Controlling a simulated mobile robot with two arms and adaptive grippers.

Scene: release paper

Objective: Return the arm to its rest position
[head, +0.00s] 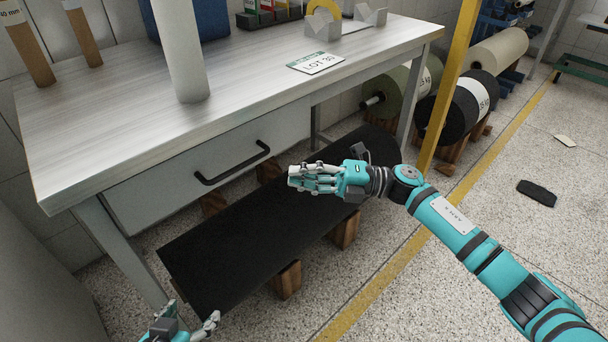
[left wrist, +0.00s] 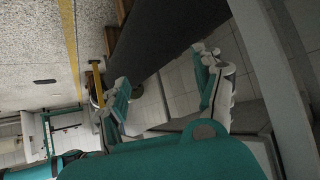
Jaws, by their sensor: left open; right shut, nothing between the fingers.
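My left gripper (head: 192,318) is at the bottom left of the head view, cut off by the lower edge. Its fingers are spread with nothing between them. The left wrist view also shows the open left gripper (left wrist: 163,85), with a dark surface beyond the fingers. My right gripper (head: 308,178) is in the middle of the head view, with its arm reaching in from the lower right. It is shut and empty, in front of the table drawer and over the black roll in the picture.
A worktable (head: 130,122) with a drawer handle (head: 232,163) stands at the left, bearing a white roll (head: 180,50) and a "LOT 30" sign (head: 315,63). A large black roll (head: 240,240) lies on wooden blocks below. A yellow post (head: 448,90) stands right.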

